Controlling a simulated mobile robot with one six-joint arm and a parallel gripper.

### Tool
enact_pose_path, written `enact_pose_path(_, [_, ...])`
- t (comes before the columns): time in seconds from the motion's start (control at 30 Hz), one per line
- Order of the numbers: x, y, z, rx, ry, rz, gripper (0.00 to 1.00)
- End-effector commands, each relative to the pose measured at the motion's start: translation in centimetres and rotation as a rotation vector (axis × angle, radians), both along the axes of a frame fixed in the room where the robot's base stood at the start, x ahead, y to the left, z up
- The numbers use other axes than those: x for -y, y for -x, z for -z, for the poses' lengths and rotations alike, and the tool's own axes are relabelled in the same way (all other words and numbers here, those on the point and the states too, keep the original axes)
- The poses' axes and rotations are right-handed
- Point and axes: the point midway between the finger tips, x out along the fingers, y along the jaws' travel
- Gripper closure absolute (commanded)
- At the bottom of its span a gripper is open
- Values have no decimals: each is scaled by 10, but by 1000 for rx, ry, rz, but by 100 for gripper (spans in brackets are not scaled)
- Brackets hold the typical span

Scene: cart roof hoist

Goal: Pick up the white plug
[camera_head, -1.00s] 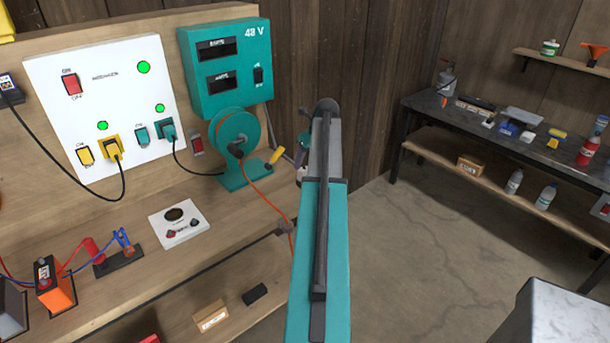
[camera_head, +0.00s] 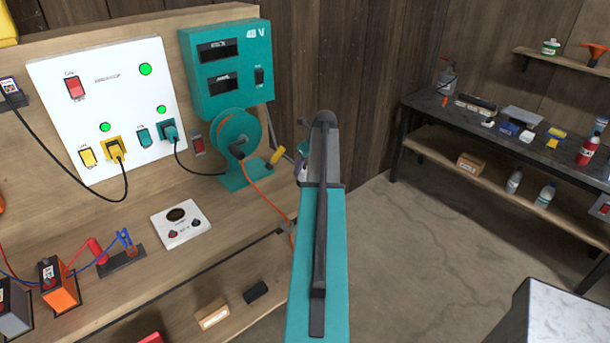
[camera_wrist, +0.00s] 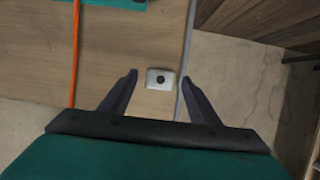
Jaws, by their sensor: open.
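No thing is clearly recognizable as a white plug. In the wrist view a small white block (camera_wrist: 160,78) with a dark round centre lies on the wooden bench (camera_wrist: 120,40), near its edge. I cannot tell whether it is the plug or a socket plate. My gripper (camera_wrist: 160,77) is open and empty, with its two dark fingers on either side of this block in the picture. The height above it is unclear. In the head view my arm hides the gripper.
An orange cable (camera_head: 265,200) runs from the teal reel (camera_head: 238,140) across the bench; it also passes left of my gripper in the wrist view (camera_wrist: 75,50). A white panel (camera_head: 100,80) holds yellow and teal plugs. A dark side table (camera_head: 480,128) stands right. The floor between is clear.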

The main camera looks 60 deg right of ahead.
Motion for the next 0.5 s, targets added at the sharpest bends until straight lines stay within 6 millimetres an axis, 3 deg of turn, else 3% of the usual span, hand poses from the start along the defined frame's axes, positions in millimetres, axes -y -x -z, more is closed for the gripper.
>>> enact_pose_path(0.3, [3,-7,24,0,0,1,44])
enact_pose_path(0.5, [4,-9,30,1,1,1,44])
